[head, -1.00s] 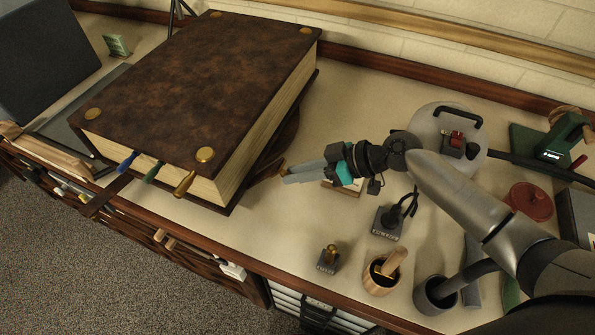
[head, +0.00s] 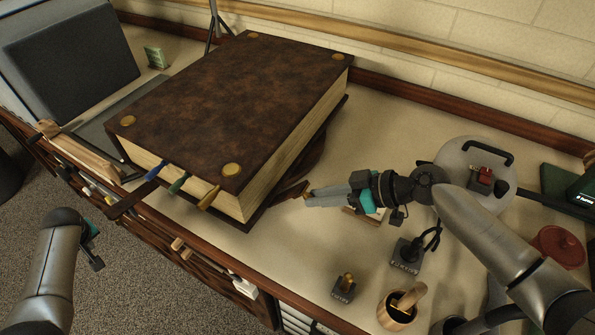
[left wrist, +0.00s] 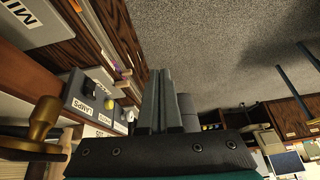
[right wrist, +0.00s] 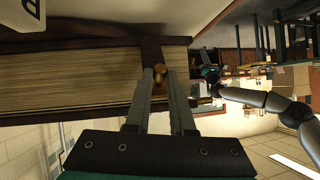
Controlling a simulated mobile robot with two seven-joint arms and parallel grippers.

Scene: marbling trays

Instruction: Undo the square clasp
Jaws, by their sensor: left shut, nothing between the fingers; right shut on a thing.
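A thick brown book (head: 230,95) with brass corner bosses lies on the counter. A brown strap (head: 290,191) sticks out from its right side, low down; it also shows in the right wrist view (right wrist: 151,50). My right gripper (head: 308,195) is shut on the strap's end, where a small brass piece (right wrist: 160,76) sits between the fingers. The clasp's square shape cannot be made out. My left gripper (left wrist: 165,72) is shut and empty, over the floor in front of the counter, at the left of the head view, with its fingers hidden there.
Blue, green and gold tabs (head: 209,197) poke out from the book's front edge. Small labelled stands (head: 407,255), a wooden cup (head: 397,312) and a round grey plate (head: 448,160) stand right of the book. A dark slanted panel (head: 75,60) is at left.

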